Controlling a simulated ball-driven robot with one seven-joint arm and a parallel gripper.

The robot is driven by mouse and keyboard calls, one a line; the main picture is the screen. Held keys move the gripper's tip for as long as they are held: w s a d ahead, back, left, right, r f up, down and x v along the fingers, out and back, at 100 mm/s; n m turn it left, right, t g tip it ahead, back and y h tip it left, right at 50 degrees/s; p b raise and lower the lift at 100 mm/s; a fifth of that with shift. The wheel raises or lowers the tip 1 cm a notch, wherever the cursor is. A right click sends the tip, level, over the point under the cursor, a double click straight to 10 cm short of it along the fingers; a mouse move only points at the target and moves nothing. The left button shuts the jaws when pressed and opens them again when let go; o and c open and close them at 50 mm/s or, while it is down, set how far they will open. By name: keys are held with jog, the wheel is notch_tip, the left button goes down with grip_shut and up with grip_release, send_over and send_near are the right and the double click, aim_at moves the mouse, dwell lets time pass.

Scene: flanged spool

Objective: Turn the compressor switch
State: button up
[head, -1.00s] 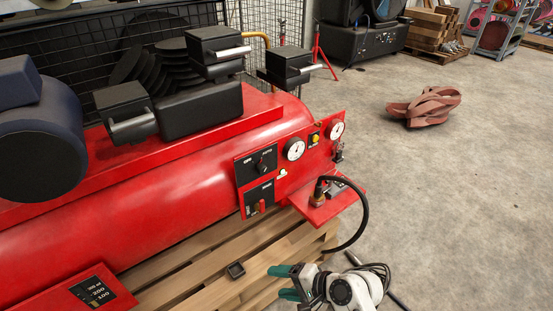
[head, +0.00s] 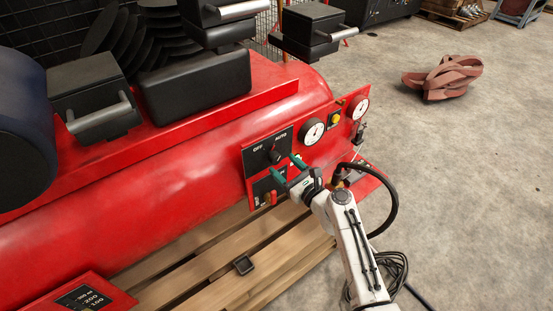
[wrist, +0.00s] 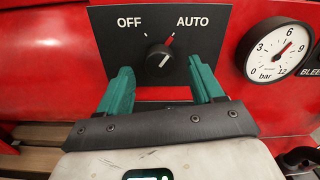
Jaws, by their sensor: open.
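The compressor switch is a round black knob (head: 274,155) on a black plate (wrist: 105,32) marked OFF at left and AUTO at right. My gripper (head: 288,165) is open, with green fingers in front of the panel. In the wrist view the gripper (wrist: 160,75) has one finger on each side of the knob and nothing between them at their base. I cannot tell whether the tips reach around the knob or touch it.
A pressure gauge (wrist: 278,47) sits right of the plate. Below the knob is a smaller red switch (head: 270,198). A black hose (head: 394,205) curves beside my arm. The red tank (head: 170,200) stands above wooden slats (head: 205,262). Open floor lies at right.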

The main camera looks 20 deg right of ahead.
aim_at(277, 160)
jog(key=b+x, duration=0.1)
jog(key=x, duration=0.4)
jog(key=shift+s, duration=0.1)
jog(key=shift+c, duration=0.5)
jog(key=c, duration=0.9)
